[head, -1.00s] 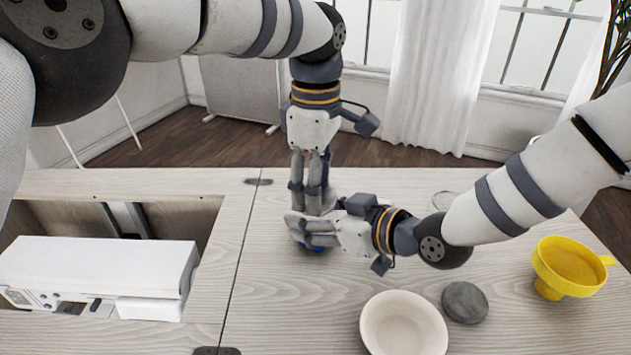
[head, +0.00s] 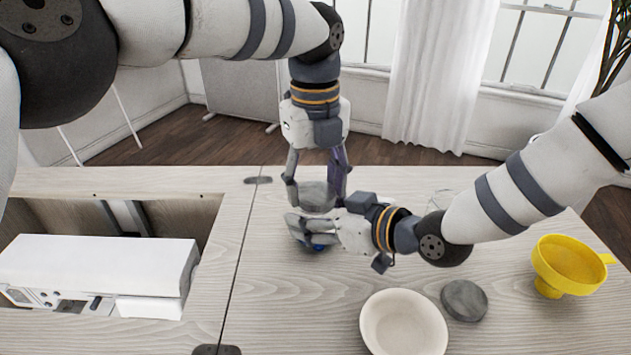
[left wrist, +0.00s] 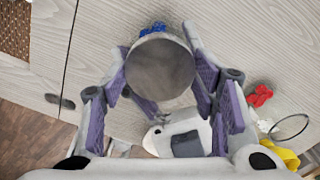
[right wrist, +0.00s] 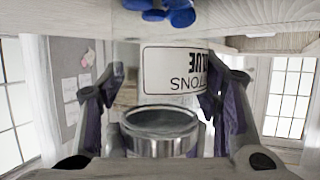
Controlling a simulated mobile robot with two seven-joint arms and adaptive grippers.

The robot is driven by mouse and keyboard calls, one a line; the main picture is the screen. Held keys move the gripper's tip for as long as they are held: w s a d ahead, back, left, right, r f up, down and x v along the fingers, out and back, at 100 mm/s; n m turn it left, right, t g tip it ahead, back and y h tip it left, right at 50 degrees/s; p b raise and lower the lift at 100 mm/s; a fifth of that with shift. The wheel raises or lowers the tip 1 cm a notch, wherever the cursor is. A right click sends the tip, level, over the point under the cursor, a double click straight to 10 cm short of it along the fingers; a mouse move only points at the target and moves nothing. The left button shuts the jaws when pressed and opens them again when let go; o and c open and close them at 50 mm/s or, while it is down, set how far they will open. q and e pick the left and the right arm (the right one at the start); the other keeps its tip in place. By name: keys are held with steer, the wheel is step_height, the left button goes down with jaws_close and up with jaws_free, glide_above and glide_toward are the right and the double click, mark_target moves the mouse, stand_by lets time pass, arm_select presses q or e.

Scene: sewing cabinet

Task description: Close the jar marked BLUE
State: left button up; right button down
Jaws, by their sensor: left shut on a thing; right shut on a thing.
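The clear jar has a white label (right wrist: 172,72) reading BLUE and BUTTONS, seen upside down in the right wrist view. Blue buttons (right wrist: 160,12) show at its base and also in the head view (head: 318,247). My right gripper (head: 293,230) is shut around the jar from the side and hides much of it. My left gripper (head: 316,190) points down above and is shut on a round grey metal lid (left wrist: 160,68). The lid also shows in the right wrist view (right wrist: 160,146), over the jar's mouth. I cannot tell whether lid and rim touch.
A white bowl (head: 403,325), a grey disc (head: 464,302) and a yellow funnel (head: 568,265) stand at the right. Another clear jar (head: 443,199) is partly behind my right arm. A white machine (head: 100,270) sits in the cabinet opening at left.

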arm_select(q)
steer(key=m, duration=0.4)
steer(key=o, duration=0.7)
steer(key=shift+r, duration=2.25)
steer(key=shift+c, duration=0.5)
